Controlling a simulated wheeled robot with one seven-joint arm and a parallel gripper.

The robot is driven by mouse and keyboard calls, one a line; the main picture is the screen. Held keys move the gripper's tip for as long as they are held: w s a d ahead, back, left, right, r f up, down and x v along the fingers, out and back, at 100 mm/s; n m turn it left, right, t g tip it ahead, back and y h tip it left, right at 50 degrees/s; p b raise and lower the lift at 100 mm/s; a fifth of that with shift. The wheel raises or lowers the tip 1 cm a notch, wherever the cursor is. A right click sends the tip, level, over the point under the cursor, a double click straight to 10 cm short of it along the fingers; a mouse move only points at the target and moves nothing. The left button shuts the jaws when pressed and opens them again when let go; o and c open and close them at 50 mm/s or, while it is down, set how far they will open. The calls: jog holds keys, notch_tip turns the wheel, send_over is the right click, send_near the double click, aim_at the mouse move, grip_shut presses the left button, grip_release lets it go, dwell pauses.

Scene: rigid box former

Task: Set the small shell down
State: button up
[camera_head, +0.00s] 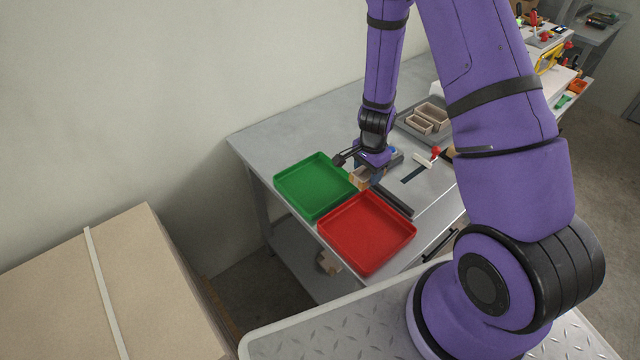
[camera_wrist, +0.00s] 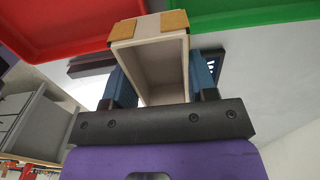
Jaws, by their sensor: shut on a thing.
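The small shell (camera_wrist: 152,60) is an open, pale box with orange-tan patches at two corners. My gripper (camera_wrist: 163,88) is shut on it, with a blue finger on each side, and its open side faces the wrist camera. In the head view the shell (camera_head: 362,177) shows partly below my gripper (camera_head: 370,170), close to the inner corners of the green and red trays. I cannot tell whether the shell touches the table.
The green tray (camera_head: 316,187) and the red tray (camera_head: 367,232) lie at the table's near left. A grey tray with beige boxes (camera_head: 432,115) stands further back. A red-handled tool (camera_head: 434,154) lies to the right. A dark bar (camera_head: 398,204) lies beside the red tray.

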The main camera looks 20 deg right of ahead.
send_over(322, 191)
jog(key=shift+f, duration=2.35)
jog(key=shift+f, duration=0.15)
jog(key=o, duration=0.9)
